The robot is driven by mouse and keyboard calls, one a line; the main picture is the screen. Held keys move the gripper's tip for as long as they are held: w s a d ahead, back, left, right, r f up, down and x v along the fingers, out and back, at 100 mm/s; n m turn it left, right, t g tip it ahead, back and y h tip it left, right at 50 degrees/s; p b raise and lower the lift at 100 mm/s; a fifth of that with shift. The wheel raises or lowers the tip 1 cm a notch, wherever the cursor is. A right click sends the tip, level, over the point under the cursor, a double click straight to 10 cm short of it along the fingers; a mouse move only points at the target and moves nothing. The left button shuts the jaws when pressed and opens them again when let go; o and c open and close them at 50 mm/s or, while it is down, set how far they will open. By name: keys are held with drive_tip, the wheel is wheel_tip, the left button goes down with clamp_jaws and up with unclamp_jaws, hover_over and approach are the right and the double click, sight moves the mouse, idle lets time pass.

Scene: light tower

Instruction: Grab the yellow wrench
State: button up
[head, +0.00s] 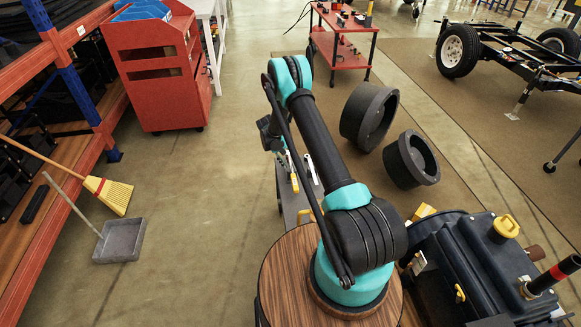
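A thin yellow strip (295,183), which may be the yellow wrench, shows on a narrow grey bench (288,212) behind my arm. It is small and partly covered, so its shape is hard to tell. Another small yellow piece shows lower on the bench, beside my arm. My gripper (270,138) is a dark shape at the end of my teal and black arm, just above and left of the strip in the picture. Its fingers are too small and dark to tell open from shut, and I cannot tell whether it touches anything.
A round wooden top (283,290) is at my arm's base. Two black wheel-like rings (369,116) lie right of the bench. A dark blue machine (470,262) stands at lower right. A red cabinet (157,80), broom (108,193) and grey dustpan (120,240) are left; floor between is clear.

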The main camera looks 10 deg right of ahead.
drive_tip(key=shift+d+f, duration=0.15)
drive_tip(key=shift+f, duration=0.2)
clamp_jaws()
idle(0.4)
